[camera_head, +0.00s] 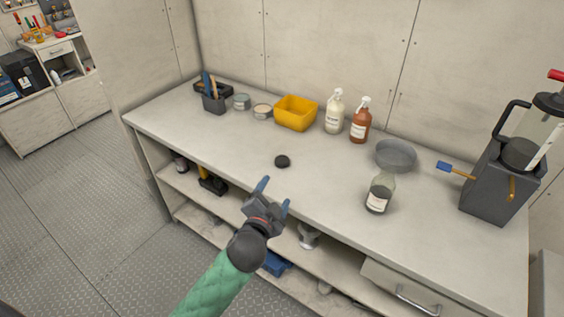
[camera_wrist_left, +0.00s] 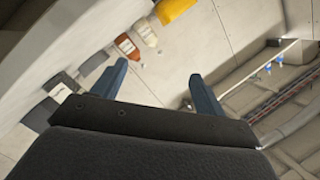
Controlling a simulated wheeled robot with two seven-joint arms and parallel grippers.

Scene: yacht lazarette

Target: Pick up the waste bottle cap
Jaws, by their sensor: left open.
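A small black round cap (camera_head: 282,161) lies flat on the pale countertop (camera_head: 235,150), near its front edge. A clear bottle with a white label and dark contents (camera_head: 379,194) stands on the counter to the right of the cap. My left gripper (camera_head: 273,190) is open and empty, at the counter's front edge, nearer to me than the cap and apart from it. In the left wrist view the two blue fingers (camera_wrist_left: 158,84) are spread with nothing between them. The cap is not visible in the left wrist view. My right gripper is not in view.
A yellow bin (camera_head: 296,113), a white spray bottle (camera_head: 334,111) and a brown one (camera_head: 361,120) stand at the back. A grey bowl (camera_head: 396,155), blue brush (camera_head: 450,168) and dark grey machine (camera_head: 497,185) are on the right. The counter around the cap is clear.

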